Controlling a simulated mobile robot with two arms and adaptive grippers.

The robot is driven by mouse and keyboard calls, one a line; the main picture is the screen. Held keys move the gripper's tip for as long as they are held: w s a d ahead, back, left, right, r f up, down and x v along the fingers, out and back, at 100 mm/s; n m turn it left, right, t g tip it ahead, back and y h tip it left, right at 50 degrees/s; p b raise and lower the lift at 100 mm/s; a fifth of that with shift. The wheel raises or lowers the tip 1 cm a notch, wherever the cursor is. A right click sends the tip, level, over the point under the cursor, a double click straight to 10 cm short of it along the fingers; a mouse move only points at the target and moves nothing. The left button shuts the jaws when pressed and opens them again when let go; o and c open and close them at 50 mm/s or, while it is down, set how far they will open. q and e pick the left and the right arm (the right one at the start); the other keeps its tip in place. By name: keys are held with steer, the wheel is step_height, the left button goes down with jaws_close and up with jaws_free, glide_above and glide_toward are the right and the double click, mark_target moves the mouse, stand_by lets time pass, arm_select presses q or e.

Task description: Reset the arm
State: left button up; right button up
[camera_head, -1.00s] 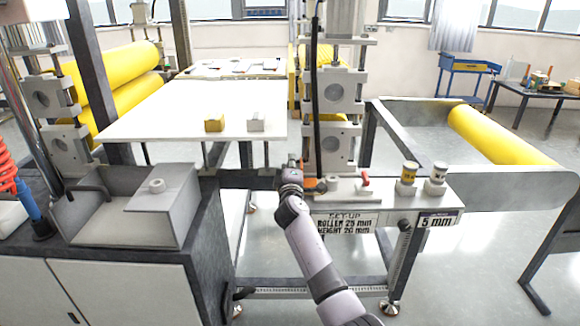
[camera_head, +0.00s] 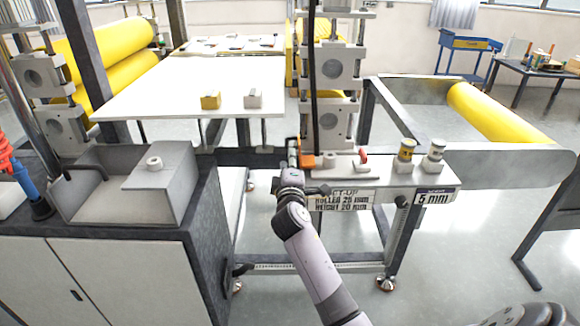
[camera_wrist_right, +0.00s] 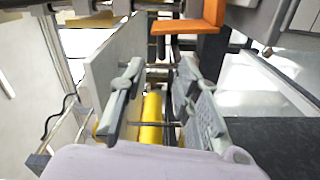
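My right arm reaches up from the bottom of the head view. Its right gripper (camera_head: 293,152) is by the front edge of the machine's control bench (camera_head: 384,175), left of the setup sign (camera_head: 341,202). An orange part (camera_wrist_right: 187,27) lies just beyond the fingertips there. It also shows in the head view (camera_head: 307,161), beside the gripper. Whether the gripper touches the bench cannot be told. My left gripper is in neither view.
A white table (camera_head: 190,85) carries a yellow block (camera_head: 210,100) and a grey block (camera_head: 253,99). The bench holds a red lever (camera_head: 363,156) and two knobs. Open floor (camera_head: 460,240) lies at the right.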

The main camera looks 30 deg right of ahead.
steer(key=shift+v, duration=1)
